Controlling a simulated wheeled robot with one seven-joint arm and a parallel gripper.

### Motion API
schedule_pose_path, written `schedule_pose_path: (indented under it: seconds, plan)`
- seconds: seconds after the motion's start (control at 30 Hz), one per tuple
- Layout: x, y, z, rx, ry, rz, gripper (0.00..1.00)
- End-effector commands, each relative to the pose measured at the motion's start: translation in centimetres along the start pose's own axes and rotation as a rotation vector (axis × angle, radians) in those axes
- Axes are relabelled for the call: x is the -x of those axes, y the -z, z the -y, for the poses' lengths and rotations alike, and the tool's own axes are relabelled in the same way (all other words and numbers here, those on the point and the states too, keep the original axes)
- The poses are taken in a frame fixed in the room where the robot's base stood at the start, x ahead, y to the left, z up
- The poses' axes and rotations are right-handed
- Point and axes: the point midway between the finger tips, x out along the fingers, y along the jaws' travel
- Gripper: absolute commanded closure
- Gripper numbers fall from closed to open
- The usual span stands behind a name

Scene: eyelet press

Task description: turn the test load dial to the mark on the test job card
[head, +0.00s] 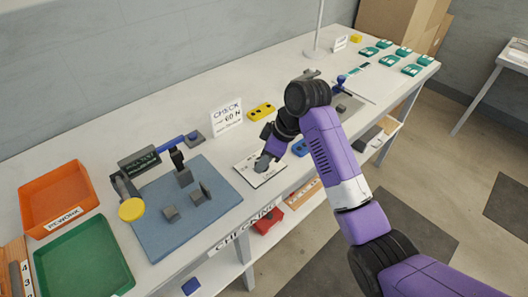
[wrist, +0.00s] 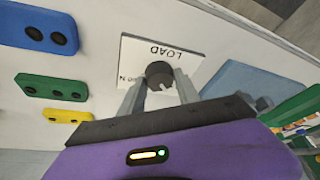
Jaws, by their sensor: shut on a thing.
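The test load dial is a dark round knob (wrist: 158,73) on a white plate (wrist: 185,48) lettered "LOAD" in the wrist view. A small pale mark shows on the knob's near side. My gripper (wrist: 160,88) is shut on the knob, one grey finger on each side. In the head view my gripper (head: 267,156) reaches down over the white plate (head: 250,174) and hides most of the dial. The test job card (head: 227,118) stands upright behind the plate and reads "CHECK 60 N". The plate's scale is too small or hidden to read.
Yellow (head: 261,112) and blue (head: 300,148) two-hole pieces lie near my gripper. Orange (head: 58,193) and green (head: 82,262) bins are at far left.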

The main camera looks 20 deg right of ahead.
Motion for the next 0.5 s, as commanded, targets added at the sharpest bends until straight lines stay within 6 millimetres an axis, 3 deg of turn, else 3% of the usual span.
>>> schedule_pose_path:
  seconds: [0.5]
  plan:
    - [0.51, 0.36, 0.51, -0.449, -0.184, 0.002, 1.0]
